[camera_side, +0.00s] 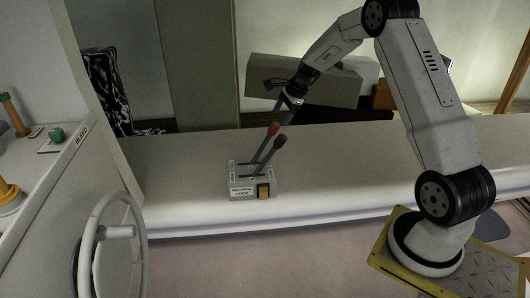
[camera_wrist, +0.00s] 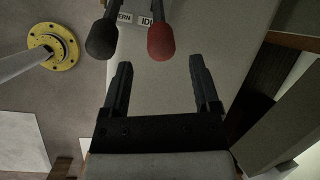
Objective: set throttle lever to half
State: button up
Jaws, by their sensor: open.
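In the wrist view the red knob (camera_wrist: 161,42) and black knob (camera_wrist: 101,40) hang at the top. My gripper (camera_side: 292,100) is above the knobs; in the wrist view its two fingers (camera_wrist: 157,75) are apart, with nothing between them. The red knob is just beyond the fingertips. Which lever is the throttle cannot be told.
The white counter (camera_side: 340,165) is clear to the right of the box. A white steering wheel (camera_side: 112,232) stands at the front left. A side panel (camera_side: 40,150) with coloured fittings is at far left. A grey padded block (camera_side: 305,82) stands behind the counter.

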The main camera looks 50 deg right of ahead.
aim_at(273, 130)
jog(key=shift+x, duration=3.2)
grip_shut()
